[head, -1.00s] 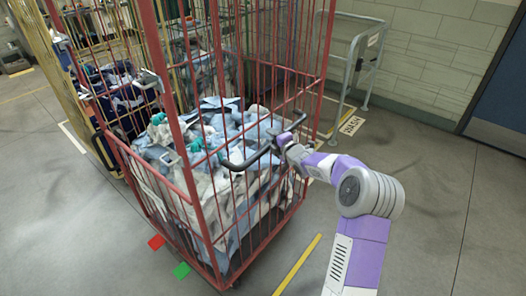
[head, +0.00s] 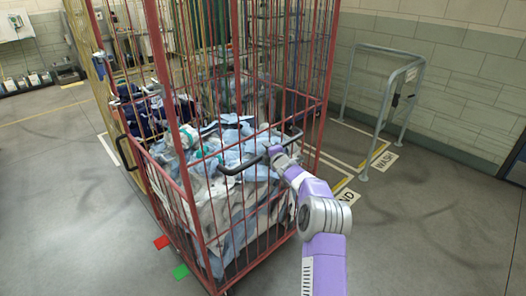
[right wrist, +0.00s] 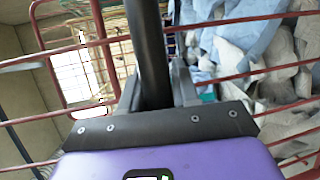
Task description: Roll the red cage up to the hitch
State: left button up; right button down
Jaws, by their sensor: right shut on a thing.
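The red cage (head: 172,90) is a tall wire cage heaped with white, blue and teal laundry (head: 215,160). It stands upright on the floor in the middle of the head view. My right gripper (head: 275,153) is shut on the cage's black handle (head: 240,168), on its near right side. In the right wrist view the handle bar (right wrist: 150,50) passes between the jaws, with red cage bars and cloth behind. I cannot make out the hitch; the cages may hide it. My left gripper is not in view.
A yellow cage (head: 88,50) stands behind on the left, and more cages are behind the red one. Floor at left and front right is clear.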

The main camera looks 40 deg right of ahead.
jog(key=shift+w+a+r, duration=0.1)
jog(key=shift+w+r, duration=0.15)
jog(key=shift+w, duration=0.05)
jog(key=c, duration=0.9)
grip_release()
jog(key=shift+s, duration=0.1)
jog(key=shift+s, duration=0.1)
jog(key=shift+b+v, duration=0.6)
jog(key=shift+v, duration=3.15)
jog(key=shift+f, duration=0.15)
